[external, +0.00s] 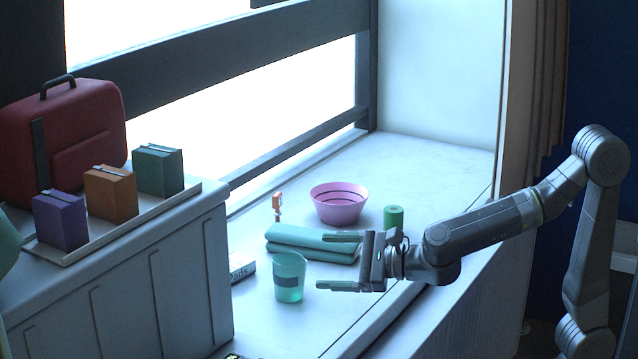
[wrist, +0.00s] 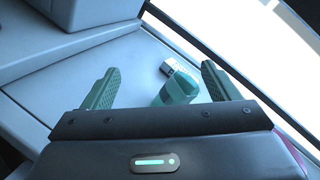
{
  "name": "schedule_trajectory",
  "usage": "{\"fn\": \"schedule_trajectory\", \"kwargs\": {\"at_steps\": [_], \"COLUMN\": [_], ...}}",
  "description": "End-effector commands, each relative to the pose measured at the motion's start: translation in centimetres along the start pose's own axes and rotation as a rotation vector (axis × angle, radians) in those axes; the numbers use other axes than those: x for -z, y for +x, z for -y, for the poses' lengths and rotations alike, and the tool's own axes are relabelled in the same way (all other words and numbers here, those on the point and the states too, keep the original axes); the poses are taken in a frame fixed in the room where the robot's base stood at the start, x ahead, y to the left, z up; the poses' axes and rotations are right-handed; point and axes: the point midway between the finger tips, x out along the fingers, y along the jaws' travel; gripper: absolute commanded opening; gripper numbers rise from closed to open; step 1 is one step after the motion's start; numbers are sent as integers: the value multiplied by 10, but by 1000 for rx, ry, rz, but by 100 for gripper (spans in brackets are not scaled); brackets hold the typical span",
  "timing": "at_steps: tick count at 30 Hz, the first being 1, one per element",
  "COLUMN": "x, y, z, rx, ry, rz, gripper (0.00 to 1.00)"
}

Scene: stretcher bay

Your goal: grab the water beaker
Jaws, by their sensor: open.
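The water beaker (external: 289,279) is a translucent teal cup with a dark band. It stands upright on the white sill near the front left in the external view. It also shows in the wrist view (wrist: 177,90), between my finger lines and beyond the tips. My gripper (external: 337,262) is open and empty, with its green fingers pointing left toward the beaker. The fingertips are just right of the beaker, apart from it as far as I can tell. In the wrist view my gripper (wrist: 158,82) shows both fingers spread wide.
A folded teal cloth (external: 312,242) lies behind the beaker, with a pink bowl (external: 339,205) and a green cylinder (external: 393,217) beyond. A cabinet (external: 165,275) bounds the left side.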

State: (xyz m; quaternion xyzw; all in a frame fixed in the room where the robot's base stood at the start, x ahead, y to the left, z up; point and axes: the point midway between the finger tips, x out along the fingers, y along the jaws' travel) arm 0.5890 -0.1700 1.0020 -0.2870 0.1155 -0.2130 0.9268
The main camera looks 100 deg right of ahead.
Motion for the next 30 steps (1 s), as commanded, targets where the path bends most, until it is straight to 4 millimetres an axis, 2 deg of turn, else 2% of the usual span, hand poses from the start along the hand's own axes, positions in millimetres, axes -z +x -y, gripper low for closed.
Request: {"fn": "schedule_trajectory", "kwargs": {"at_steps": [1, 3, 6, 9, 14, 24, 30], "x": [16, 23, 33, 39, 52, 105, 106], "y": [15, 28, 38, 42, 44, 50, 62], "z": [2, 14, 26, 32, 27, -11, -6], "rx": [87, 199, 320, 390, 419, 417, 416], "ry": [137, 321, 514, 624, 669, 665, 665], "rz": [-12, -24, -29, -30, -32, -32, -30], "gripper": [82, 82, 82, 82, 82, 82, 82]}}
